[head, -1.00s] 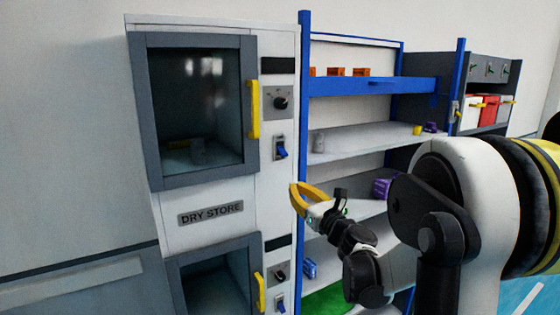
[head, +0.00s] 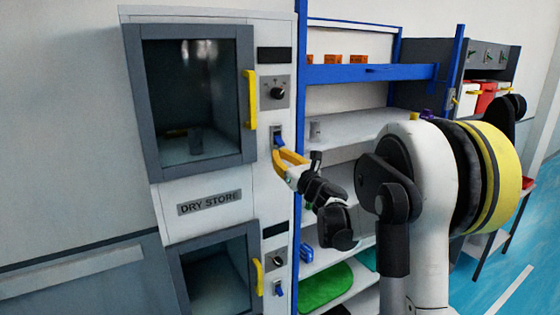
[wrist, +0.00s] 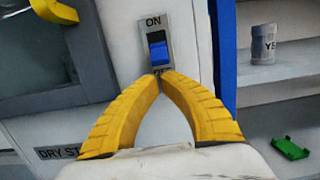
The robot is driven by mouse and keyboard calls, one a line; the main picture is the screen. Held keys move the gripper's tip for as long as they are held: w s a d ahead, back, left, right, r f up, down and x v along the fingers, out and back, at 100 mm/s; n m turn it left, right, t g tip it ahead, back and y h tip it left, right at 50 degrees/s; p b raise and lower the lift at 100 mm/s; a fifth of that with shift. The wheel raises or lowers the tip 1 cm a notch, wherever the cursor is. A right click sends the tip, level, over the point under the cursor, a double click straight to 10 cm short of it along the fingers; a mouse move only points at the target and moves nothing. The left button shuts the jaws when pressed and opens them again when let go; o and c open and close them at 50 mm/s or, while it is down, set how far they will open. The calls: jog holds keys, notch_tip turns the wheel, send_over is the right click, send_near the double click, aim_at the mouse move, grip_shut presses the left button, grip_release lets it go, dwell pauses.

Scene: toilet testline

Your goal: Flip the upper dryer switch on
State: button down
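The upper dryer switch (head: 278,138) is a blue rocker on a grey plate, on the dryer's white panel below a knob. In the wrist view the switch (wrist: 157,50) has "ON" printed above it; the label below is mostly hidden by my fingertips. The rocker's upper part looks dark and its lower part bright blue. My gripper (head: 276,155) has yellow fingers whose tips meet, with nothing held. In the wrist view the gripper (wrist: 161,74) has its tips just below the rocker, at the plate's lower end. I cannot tell whether they touch it.
The upper dryer door (head: 160,180) has a yellow handle (head: 250,100) left of the switch. A lower dryer switch (head: 278,288) sits further down. A blue rack post (head: 299,120) stands close on the right, with shelves and a grey cup (wrist: 263,44) beyond.

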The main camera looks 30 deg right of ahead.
jog(key=shift+s+r, duration=0.25)
jog(key=shift+r, duration=0.1)
jog(key=shift+w+f, duration=0.1)
jog(key=shift+w, duration=0.15)
jog(key=shift+s, duration=0.1)
jog(key=shift+s, duration=0.1)
jog(key=shift+s+r+g+p, duration=0.3)
jog(key=shift+r+g+p, duration=0.1)
jog(key=shift+g+p, duration=0.7)
